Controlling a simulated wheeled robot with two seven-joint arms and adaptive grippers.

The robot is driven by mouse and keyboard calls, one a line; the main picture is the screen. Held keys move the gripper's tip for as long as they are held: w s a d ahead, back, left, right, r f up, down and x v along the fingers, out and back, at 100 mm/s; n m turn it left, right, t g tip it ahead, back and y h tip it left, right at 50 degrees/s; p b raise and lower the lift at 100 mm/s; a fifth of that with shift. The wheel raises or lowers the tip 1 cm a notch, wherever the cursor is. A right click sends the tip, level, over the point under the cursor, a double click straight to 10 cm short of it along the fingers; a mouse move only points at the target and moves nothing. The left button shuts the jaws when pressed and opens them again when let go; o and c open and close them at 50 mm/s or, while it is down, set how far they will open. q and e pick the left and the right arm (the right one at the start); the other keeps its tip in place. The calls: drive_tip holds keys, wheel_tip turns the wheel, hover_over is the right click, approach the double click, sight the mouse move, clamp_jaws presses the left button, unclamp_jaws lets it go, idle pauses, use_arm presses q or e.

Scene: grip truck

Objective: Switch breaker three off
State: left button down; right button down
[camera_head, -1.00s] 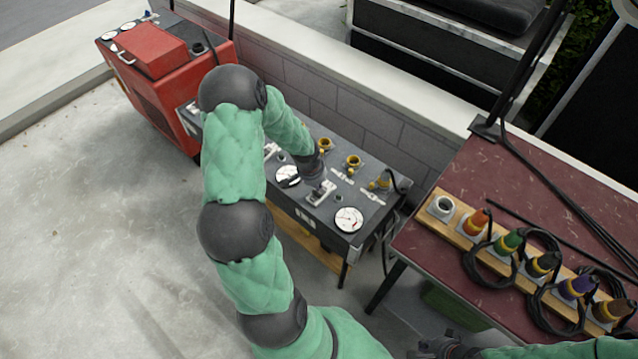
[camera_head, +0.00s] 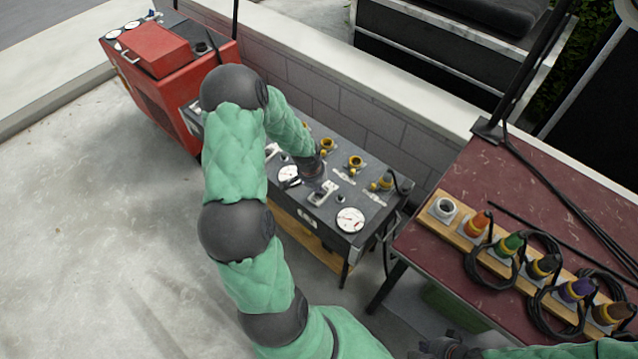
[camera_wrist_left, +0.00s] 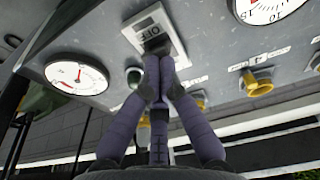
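A breaker (camera_head: 323,192) with a pale frame is set in the dark panel top of the low power box (camera_head: 375,218). In the left wrist view the same breaker (camera_wrist_left: 177,52) shows an OFF label and a dark lever. My left gripper (camera_wrist_left: 158,90) has its fingers together, with the tips at or against the lever; contact cannot be told for certain. In the head view this gripper (camera_head: 317,178) is low over the breaker and hides part of it. My right gripper (camera_head: 447,347) shows only in part at the bottom edge, its fingers unclear. No breaker number is readable.
Gauges (camera_head: 350,219) and yellow-ringed sockets (camera_head: 355,162) surround the breaker. A red generator (camera_head: 155,65) stands behind left. A dark red table (camera_head: 480,160) with several coloured plugs (camera_head: 510,244) stands at right. A block wall (camera_head: 370,115) runs behind the box.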

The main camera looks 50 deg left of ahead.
use_arm(q)
drive_tip(key=shift+r, duration=0.5)
drive_tip(key=shift+w+r+p, duration=0.15)
drive_tip(key=shift+w+p, duration=0.15)
drive_tip(key=w+r, duration=0.1)
drive_tip(key=w+r+p, duration=0.1)
drive_tip(key=w, duration=0.1)
drive_tip(key=shift+a, duration=0.15)
drive_tip(key=s+r+p, duration=0.3)
drive_tip(key=s+r, duration=0.3)
drive_tip(key=s, duration=0.1)
drive_tip(key=shift+s+d, duration=0.2)
drive_tip(key=shift+d, duration=0.1)
drive_tip(key=shift+r, duration=0.1)
